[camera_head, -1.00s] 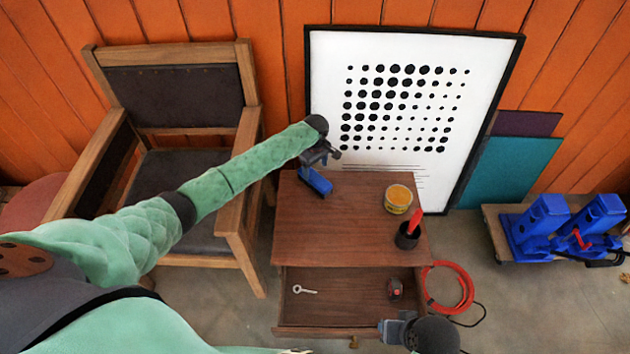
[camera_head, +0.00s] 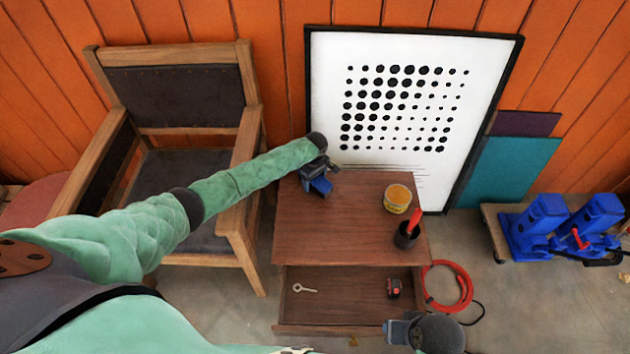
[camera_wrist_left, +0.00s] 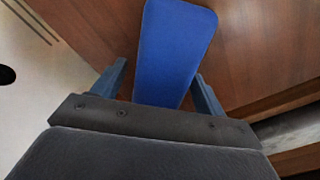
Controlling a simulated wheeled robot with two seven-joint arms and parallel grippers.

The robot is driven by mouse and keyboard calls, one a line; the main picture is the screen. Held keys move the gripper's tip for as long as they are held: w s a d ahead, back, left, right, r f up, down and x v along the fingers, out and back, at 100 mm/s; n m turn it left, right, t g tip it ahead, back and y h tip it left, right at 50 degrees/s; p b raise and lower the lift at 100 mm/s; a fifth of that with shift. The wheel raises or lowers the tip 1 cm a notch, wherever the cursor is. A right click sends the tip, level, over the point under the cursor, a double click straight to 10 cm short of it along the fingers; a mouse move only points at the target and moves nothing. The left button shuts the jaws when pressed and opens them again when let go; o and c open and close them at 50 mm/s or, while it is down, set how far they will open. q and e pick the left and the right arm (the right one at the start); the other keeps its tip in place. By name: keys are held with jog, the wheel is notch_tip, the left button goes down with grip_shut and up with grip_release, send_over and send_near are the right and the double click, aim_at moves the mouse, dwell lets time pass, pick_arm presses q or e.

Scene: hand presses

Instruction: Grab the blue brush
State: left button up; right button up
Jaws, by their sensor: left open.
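The blue brush (camera_head: 321,186) lies on the back left of the wooden cabinet top. In the left wrist view, its wide flat blue part (camera_wrist_left: 174,45) runs up between my left fingers. My left gripper (camera_head: 316,179) is over the brush and covers part of it. In the left wrist view, the left gripper (camera_wrist_left: 160,85) is open, one finger on each side of the brush, with a gap visible at the left. The brush's near end is hidden behind the gripper body. My right gripper (camera_head: 394,331) is by the drawer's front right corner; its jaw state is unclear.
On the cabinet top (camera_head: 335,232) stand a yellow tin (camera_head: 397,198) and a black cup (camera_head: 405,238) with a red-handled tool. The open drawer (camera_head: 340,312) holds a key (camera_head: 304,288) and a small red-black object (camera_head: 394,288). A framed board (camera_head: 330,110) leans behind.

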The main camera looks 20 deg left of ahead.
pick_arm(q)
jog(key=c, duration=1.2)
jog(key=shift+c, duration=0.2)
jog(key=shift+r, duration=0.15)
